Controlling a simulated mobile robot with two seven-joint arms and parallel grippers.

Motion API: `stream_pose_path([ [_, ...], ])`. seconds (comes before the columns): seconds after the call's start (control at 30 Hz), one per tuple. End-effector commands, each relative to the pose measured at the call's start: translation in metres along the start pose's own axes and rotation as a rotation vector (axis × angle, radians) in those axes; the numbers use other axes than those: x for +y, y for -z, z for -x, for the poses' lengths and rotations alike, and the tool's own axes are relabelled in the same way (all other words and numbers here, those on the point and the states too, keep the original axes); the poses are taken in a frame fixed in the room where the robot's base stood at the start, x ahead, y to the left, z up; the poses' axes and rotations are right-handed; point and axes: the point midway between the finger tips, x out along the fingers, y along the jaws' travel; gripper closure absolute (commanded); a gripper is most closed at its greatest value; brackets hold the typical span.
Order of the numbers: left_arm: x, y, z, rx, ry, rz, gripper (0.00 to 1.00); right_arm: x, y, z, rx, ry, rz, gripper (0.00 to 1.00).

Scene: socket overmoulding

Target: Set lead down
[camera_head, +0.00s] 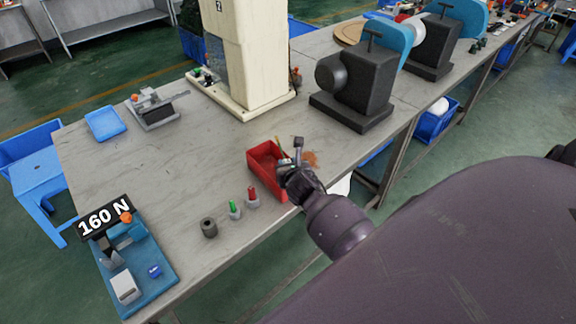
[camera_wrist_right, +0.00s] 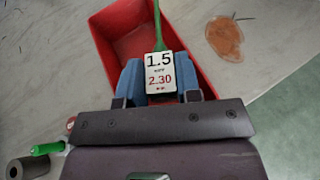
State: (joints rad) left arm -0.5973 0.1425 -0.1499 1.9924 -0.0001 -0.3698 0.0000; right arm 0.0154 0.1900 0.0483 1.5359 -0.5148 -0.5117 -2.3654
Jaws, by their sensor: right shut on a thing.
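My right gripper (camera_head: 296,168) is over the right side of the red tray (camera_head: 264,160) near the table's front edge. In the right wrist view, its blue fingers (camera_wrist_right: 160,82) are shut on the lead (camera_wrist_right: 158,28), a thin green strand. A white tag (camera_wrist_right: 160,72) reading 1.5 and 2.30 sits between the fingers. The strand runs up from the tag across the red tray (camera_wrist_right: 118,42). Whether the lead touches the tray I cannot tell. The rest of the lead is hidden. My left gripper is not in view.
A blue-based device (camera_head: 150,268) with a 160 N sign stands farther left. A beige column (camera_head: 246,60) rises behind. An orange-brown stain (camera_wrist_right: 226,38) lies beside the tray.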

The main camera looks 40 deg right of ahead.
Motion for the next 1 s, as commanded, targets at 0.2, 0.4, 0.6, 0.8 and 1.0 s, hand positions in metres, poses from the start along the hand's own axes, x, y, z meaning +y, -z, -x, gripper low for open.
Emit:
stream_pose_path([
  [0.2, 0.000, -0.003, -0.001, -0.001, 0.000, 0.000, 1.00, 0.000, 0.004, -0.002, 0.000, 0.000, 0.000, 0.96],
  [0.4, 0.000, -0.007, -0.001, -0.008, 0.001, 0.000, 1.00, 0.000, 0.009, -0.004, 0.000, 0.000, 0.001, 0.96],
  [0.6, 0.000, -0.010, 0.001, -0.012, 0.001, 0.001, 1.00, 0.000, 0.009, -0.004, 0.000, 0.000, -0.001, 0.47],
  [0.8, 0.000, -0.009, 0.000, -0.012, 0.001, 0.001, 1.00, 0.000, 0.009, -0.004, 0.000, 0.000, -0.001, 0.43],
  [1.0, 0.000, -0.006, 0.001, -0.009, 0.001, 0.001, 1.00, 0.001, 0.003, -0.001, -0.001, 0.000, -0.001, 0.43],
])
